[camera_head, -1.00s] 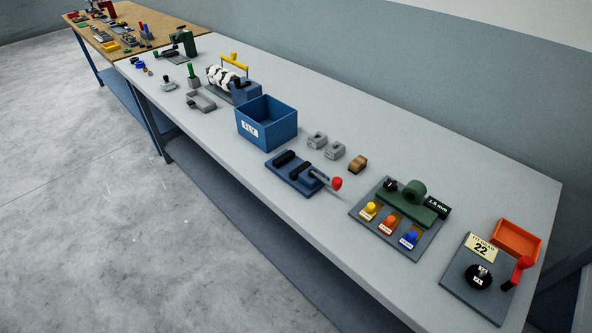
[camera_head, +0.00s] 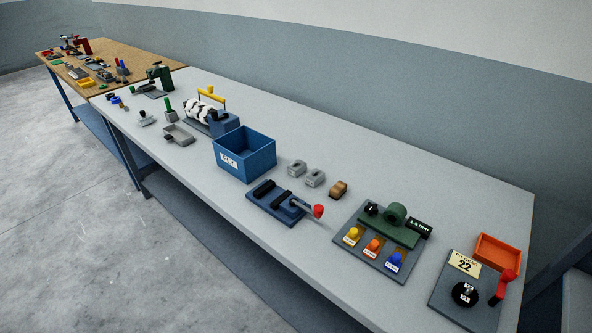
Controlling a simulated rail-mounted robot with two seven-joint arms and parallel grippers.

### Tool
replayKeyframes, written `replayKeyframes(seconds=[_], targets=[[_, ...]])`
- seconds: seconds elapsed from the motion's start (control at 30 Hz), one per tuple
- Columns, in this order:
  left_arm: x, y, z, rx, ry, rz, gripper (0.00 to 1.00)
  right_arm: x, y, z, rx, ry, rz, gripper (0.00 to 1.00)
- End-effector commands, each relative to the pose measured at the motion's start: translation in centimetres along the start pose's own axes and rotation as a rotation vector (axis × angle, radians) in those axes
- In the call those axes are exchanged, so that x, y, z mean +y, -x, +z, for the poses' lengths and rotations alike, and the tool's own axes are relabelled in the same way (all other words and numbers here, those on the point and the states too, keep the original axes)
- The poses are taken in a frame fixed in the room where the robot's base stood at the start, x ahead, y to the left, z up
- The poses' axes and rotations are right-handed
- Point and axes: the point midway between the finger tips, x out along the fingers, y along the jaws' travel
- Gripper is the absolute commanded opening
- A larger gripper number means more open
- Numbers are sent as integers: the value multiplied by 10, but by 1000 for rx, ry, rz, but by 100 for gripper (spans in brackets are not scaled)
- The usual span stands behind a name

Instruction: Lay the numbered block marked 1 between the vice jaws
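The vice (camera_head: 284,207) is a blue base with dark jaw bars and a red-knobbed handle, lying near the front edge of the grey bench. The gap between its jaws looks empty. Behind it stand two grey blocks, a left one (camera_head: 297,167) and a right one (camera_head: 315,178), and a brown block (camera_head: 338,189). Any numbers on them are too small to read, so I cannot tell which is marked 1. Neither of my grippers is in view.
A blue open bin (camera_head: 244,155) stands left of the blocks. Right of the vice are a green fixture on a plate (camera_head: 382,238), an orange tray (camera_head: 497,253) and a dial plate (camera_head: 467,289). The bench's back strip (camera_head: 400,160) is clear.

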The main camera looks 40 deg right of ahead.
Motion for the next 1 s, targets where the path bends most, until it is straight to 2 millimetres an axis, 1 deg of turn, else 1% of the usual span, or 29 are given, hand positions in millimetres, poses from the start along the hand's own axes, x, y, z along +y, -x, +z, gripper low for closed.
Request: replayKeyframes(seconds=[0.23, 0.27, 0.77, 0.8, 1.0], targets=[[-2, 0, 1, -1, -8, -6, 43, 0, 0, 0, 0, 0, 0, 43], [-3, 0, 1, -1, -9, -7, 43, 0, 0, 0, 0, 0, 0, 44], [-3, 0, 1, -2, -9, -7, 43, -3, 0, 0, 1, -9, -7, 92], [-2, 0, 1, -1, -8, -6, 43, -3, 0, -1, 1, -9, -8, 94], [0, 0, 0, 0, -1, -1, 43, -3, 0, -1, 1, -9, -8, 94]])
